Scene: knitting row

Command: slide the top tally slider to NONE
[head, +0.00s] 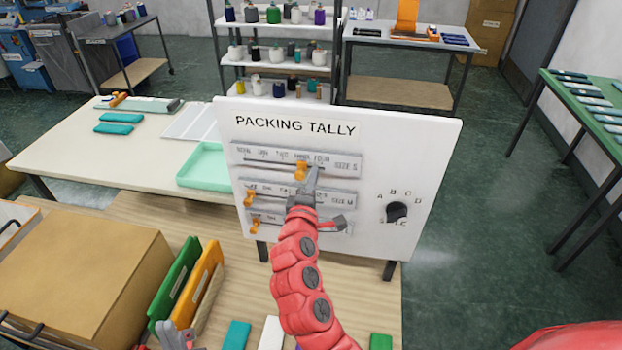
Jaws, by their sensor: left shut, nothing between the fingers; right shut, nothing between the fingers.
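The white PACKING TALLY board (408,150) stands upright with three slider rails. The top rail (262,157) is marked from NONE at its left through FOUR, with SIZE S at the right end. Its orange top slider (301,171) sits near the THREE mark, right of the rail's middle. My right gripper (313,175) is shut and empty, its tip just right of the top slider; I cannot tell whether they touch. My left gripper (170,332) is shut and empty, low at the bottom left, away from the board.
The middle slider (250,198) and bottom slider (254,222) sit at their rails' left ends; my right arm covers part of those rails. A black dial (397,212) is at the board's right. A cardboard box (85,265) and green and orange folders (198,283) stand front left.

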